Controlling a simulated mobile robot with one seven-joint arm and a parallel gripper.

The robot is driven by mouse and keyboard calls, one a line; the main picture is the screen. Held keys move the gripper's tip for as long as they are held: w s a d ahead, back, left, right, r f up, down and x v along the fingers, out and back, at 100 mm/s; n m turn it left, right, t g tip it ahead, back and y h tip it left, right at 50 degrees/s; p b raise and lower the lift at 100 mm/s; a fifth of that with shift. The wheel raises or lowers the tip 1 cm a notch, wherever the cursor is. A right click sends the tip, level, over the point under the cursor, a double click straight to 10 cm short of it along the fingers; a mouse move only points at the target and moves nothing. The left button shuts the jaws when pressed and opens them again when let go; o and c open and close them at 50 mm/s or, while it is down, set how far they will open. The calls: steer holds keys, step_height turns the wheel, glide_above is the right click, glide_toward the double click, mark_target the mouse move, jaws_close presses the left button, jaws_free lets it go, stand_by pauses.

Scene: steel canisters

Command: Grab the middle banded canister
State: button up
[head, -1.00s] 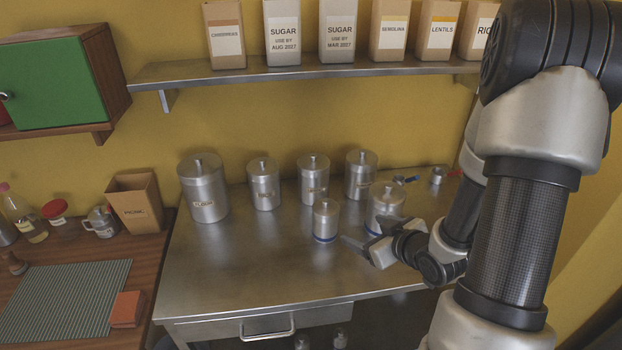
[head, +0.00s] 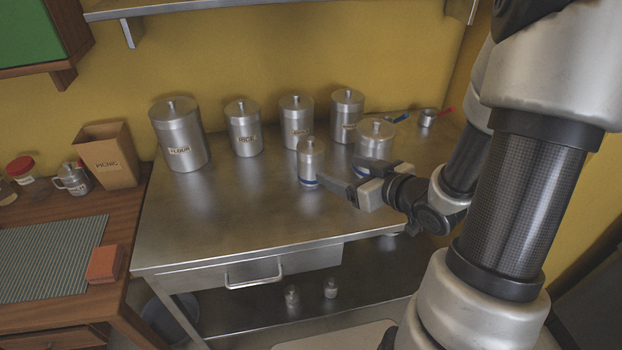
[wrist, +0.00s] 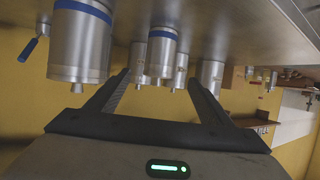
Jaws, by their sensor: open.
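Two steel canisters with blue bands near their bases stand on the steel table. The smaller banded canister (head: 311,156) is at the front, and the wider banded canister (head: 375,141) is behind it to the right. My gripper (head: 343,172) is open and comes in low from the right; its near finger reaches the smaller canister's base in the picture. In the wrist view, which is upside down, the smaller banded canister (wrist: 161,55) appears between the open fingers (wrist: 158,82), around their tips. The wider one (wrist: 80,50) is outside the left finger. Contact cannot be told.
Labelled canisters without visible bands, such as the flour canister (head: 180,138) and rice canister (head: 243,130), stand behind. Two small canisters (head: 291,296) (head: 330,288) sit on the lower shelf. The table's front left is clear.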

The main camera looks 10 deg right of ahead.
mark_target(311, 157)
steer(key=b+x, duration=0.2)
steer(key=x, duration=1.2)
steer(key=shift+w+a+f+b, duration=0.1)
steer(key=shift+w+a+b, duration=0.1)
steer(key=shift+w+b, duration=0.15)
steer(key=c, duration=1.2)
